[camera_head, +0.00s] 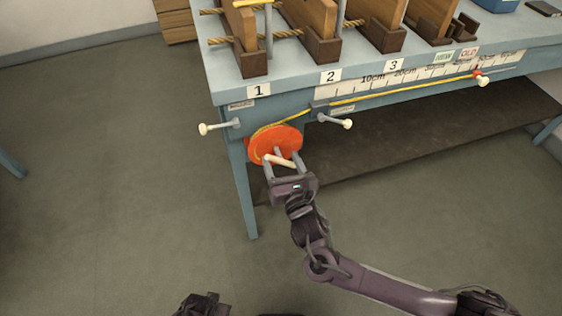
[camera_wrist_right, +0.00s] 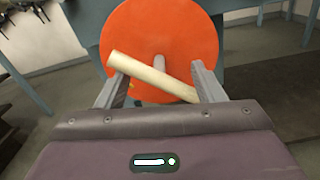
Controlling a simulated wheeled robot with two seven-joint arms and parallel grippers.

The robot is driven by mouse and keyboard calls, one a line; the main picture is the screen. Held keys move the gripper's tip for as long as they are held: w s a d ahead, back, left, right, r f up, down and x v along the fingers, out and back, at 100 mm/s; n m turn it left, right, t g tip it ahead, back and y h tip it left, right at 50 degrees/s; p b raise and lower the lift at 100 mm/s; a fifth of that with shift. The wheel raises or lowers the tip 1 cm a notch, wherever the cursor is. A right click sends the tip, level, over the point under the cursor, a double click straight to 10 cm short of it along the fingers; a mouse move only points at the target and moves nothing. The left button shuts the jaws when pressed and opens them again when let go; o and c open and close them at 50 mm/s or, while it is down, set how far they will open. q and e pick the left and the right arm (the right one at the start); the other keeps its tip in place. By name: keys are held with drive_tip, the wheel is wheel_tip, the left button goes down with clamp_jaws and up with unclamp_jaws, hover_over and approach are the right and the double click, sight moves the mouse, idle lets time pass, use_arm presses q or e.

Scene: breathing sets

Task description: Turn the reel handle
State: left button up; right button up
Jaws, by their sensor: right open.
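The orange reel (camera_head: 275,141) is on the front left of the blue bench and fills the top of the right wrist view (camera_wrist_right: 160,25). Its cream handle (camera_head: 281,161) sticks out in front of the disc, tilted. My right gripper (camera_head: 281,165) is open at the reel, one finger to each side of the handle's middle. In the right wrist view the handle (camera_wrist_right: 150,75) slants across the gap, its left end overlapping the left finger; I cannot tell whether they touch. A dark part of mine, probably the left gripper (camera_head: 203,304), shows at the bottom edge, its jaws unclear.
A yellow cord (camera_head: 405,92) runs from the reel along the bench front past a ruler scale. Cream-tipped pegs stick out at left (camera_head: 205,129) and right (camera_head: 346,123) above the reel. Wooden blocks (camera_head: 310,20) stand on top. The floor in front is clear.

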drive_tip(key=shift+w, duration=0.3)
